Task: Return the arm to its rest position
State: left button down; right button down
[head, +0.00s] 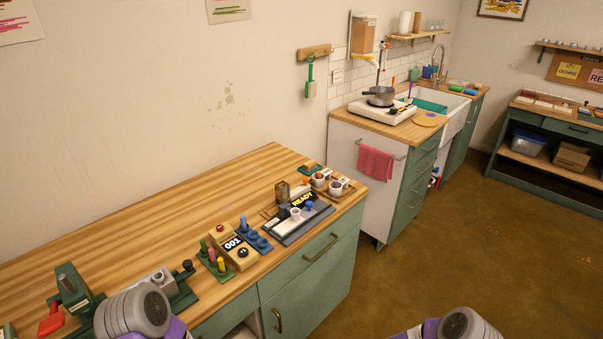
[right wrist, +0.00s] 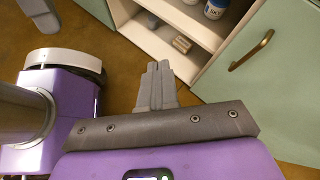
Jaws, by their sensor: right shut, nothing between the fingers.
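My right gripper (right wrist: 158,68) shows in the right wrist view with its two grey fingers pressed together and nothing between them. It hangs in front of the green cabinet, over the brown floor, clear of the open shelf. In the head view only grey and purple links of my arms show, one at the lower left in front of the worktable (head: 190,190) and one at the bottom right over the floor. Neither gripper shows in the head view.
The open cabinet shelf (right wrist: 180,45) holds a white jar (right wrist: 215,8). A green door with a brass handle (right wrist: 251,50) is to its right. On the worktable are a dark tray (head: 298,222), a yellow box (head: 234,247) and a green press (head: 75,290). The floor (head: 430,260) at right is clear.

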jog(key=s+d+n+h, duration=0.3)
jog(key=s+d+n, duration=0.1)
jog(key=s+n, duration=0.2)
jog(key=s+d+n+h, duration=0.4)
jog(key=s+n, duration=0.3)
jog(key=s, duration=0.1)
jog(key=shift+s+n+g, duration=0.3)
jog(key=shift+s, duration=0.05)
jog(key=shift+f, duration=0.1)
